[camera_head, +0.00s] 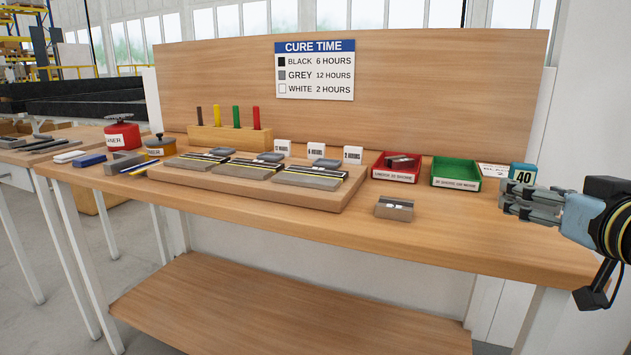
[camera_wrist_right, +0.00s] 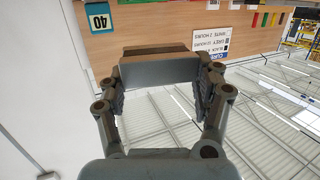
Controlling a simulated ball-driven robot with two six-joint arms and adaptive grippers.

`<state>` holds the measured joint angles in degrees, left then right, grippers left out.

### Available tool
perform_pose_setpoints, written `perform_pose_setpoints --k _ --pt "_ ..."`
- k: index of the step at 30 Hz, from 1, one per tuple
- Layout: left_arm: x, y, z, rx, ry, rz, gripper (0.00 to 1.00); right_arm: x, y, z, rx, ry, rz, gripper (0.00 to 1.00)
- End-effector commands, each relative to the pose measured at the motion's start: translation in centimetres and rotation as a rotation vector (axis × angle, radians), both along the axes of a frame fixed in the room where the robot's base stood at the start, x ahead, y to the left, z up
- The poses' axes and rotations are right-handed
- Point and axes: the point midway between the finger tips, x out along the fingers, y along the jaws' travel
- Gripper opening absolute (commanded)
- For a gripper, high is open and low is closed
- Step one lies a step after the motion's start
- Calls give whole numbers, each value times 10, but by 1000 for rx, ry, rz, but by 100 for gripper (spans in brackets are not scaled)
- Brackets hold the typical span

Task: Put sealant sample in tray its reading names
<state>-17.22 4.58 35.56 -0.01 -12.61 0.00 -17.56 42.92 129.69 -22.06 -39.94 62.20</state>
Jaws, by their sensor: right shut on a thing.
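My right gripper (camera_head: 530,202) is at the right end of the bench, above the table edge. In the right wrist view, my right gripper (camera_wrist_right: 160,82) is shut on a wide grey block with a brown edge, the sealant sample (camera_wrist_right: 158,70); in the head view the fingers mostly hide it. A teal display (camera_head: 523,175) behind the gripper reads 40; the wrist view shows the display too (camera_wrist_right: 98,17). The green tray (camera_head: 456,184) looks empty; its label seems to say 30 Shore or more. The red tray (camera_head: 393,176) holds a dark block. My left gripper is out of view.
A metallic block (camera_head: 394,208) lies alone on the front of the bench (camera_head: 450,225). A cure time chart (camera_head: 315,70) hangs on the back panel. Bench between green tray and front edge is clear.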

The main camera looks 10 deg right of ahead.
Motion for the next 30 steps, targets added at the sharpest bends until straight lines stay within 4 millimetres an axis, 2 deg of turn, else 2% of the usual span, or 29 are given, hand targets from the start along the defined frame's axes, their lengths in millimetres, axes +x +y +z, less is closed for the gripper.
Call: perform_pose_setpoints --k 3,5,9,15,21,30 --pt "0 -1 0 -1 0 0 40 -8 43 -19 17 -1 86 29" --pt "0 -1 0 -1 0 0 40 -12 67 -21 15 -3 157 29" --pt "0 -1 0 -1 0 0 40 -20 112 -16 12 -7 315 29" --pt "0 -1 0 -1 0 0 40 -31 159 3 2 -8 510 29" --pt "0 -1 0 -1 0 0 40 -39 180 17 -3 -3 639 29" --pt "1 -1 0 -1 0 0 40 -40 181 17 1 -2 647 29"
